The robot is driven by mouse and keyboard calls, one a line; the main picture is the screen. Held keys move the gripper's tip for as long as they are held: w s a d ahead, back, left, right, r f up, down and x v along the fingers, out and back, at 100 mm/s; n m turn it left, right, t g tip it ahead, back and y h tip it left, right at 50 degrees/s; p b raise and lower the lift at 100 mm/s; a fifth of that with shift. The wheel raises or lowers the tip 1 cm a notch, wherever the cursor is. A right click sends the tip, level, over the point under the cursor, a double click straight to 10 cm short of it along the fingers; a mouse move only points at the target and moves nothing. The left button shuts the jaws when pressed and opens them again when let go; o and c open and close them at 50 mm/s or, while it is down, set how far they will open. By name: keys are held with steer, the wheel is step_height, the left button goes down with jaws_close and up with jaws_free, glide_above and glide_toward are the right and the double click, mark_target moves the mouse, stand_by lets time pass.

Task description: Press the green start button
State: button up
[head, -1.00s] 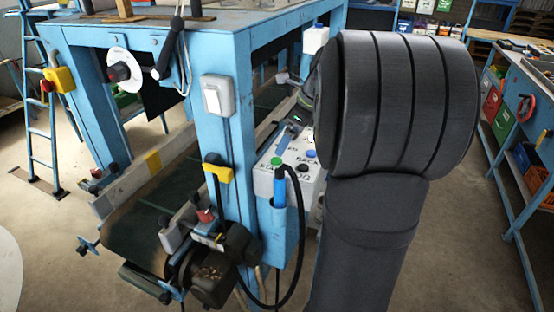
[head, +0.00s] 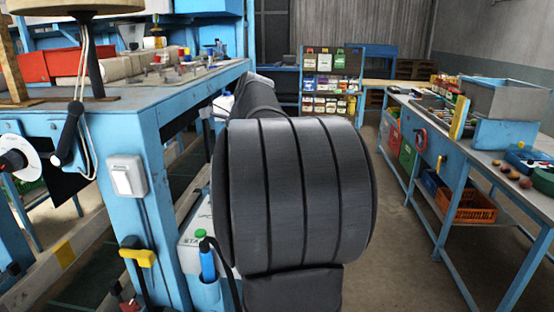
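A green button (head: 201,233) sits on top of the white control box (head: 193,254), fixed to the blue machine frame's right side. Lettering shows on the box below the button, partly covered. My dark arm fills the middle of the head view and hides the right part of the box. My gripper is not visible in the head view; the arm reaches away behind its large round joint. A blue cylindrical holder with a black cable stands just below the green button.
A blue machine table (head: 130,110) stands at left, with a white wall switch (head: 126,176) on its leg. A blue workbench (head: 470,160) with bins runs along the right. Open floor lies between. Shelves (head: 331,85) stand at the back.

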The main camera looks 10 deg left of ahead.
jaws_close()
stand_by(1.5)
